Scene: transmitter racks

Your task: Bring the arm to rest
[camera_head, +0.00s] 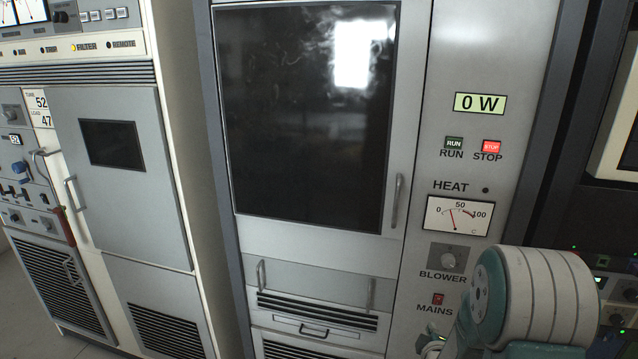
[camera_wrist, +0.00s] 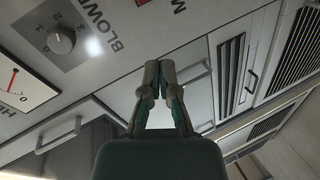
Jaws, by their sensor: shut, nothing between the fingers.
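My gripper (camera_wrist: 161,78) is in the middle of the wrist view, its two fingers together and nothing between them. It is in front of the rack's lower front, with the blower knob (camera_wrist: 61,40) up and to its left in that view. In the head view my arm covers the lower right, beside the control strip of the middle rack (camera_head: 418,150). The gripper itself is mostly hidden there. I cannot tell from the pictures whether it touches the panel.
The middle rack has a dark glass door (camera_head: 305,115), a 0 W display (camera_head: 480,103), a lit red STOP button (camera_head: 491,146), a heat meter (camera_head: 458,217) and a red mains switch (camera_head: 438,299). A second rack (camera_head: 120,200) stands at the left. Dark equipment (camera_head: 615,262) is at the right.

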